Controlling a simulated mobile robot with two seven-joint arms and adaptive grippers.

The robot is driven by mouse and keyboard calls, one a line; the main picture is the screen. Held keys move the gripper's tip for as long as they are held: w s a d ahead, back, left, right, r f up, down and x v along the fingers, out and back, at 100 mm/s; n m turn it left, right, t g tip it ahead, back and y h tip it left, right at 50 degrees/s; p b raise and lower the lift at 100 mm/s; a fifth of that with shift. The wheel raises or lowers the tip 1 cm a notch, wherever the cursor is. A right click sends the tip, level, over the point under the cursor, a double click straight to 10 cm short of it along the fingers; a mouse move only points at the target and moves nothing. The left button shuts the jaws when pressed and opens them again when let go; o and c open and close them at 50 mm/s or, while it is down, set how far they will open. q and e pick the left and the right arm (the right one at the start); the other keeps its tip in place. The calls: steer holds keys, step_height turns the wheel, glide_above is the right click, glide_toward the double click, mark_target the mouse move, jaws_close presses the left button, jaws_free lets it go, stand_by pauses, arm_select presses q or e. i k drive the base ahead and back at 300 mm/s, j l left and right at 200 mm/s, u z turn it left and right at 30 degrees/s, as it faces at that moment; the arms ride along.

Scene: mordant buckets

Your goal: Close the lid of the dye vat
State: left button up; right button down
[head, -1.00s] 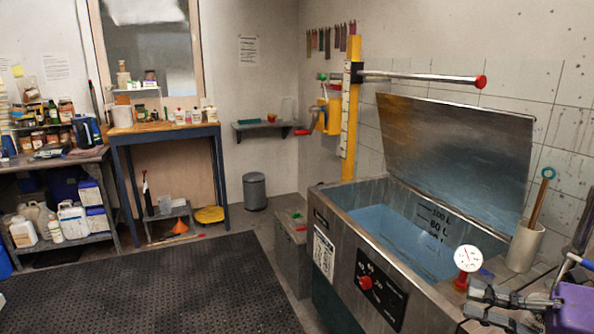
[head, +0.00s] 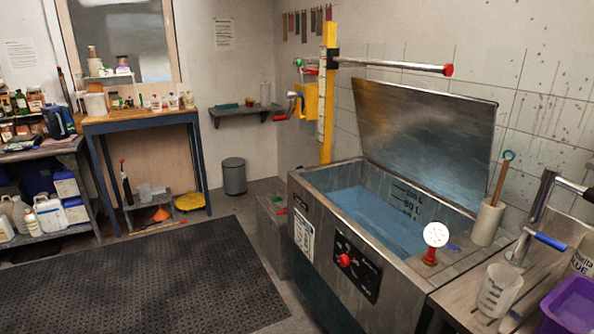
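The dye vat (head: 315,212) is a steel tank at the right of the head view, with blue liquid inside and level marks on its inner wall. Its lid (head: 425,140) is a flat steel plate standing open, hinged at the vat's back edge and leaning back towards the tiled wall. The front panel carries a red knob (head: 344,260). Neither of my grippers shows in the head view now.
A white dial gauge (head: 436,235) and a holder with sticks (head: 487,222) stand at the vat's right end. A bench there holds a beaker (head: 498,289) and a purple tub (head: 573,303). A hoist arm (head: 390,64) reaches out above the lid. The floor mat (head: 150,280) is clear.

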mark_target(441, 143)
steer(key=i+j+z, duration=0.4)
steer(key=i+j, duration=0.8)
steer(key=i+j+z, duration=0.1)
steer(key=i+j, duration=0.15)
steer(key=i+j+z, duration=0.1)
steer(key=j, duration=0.3)
steer(key=i+j+z, duration=0.15)
steer(key=i+j, duration=0.15)
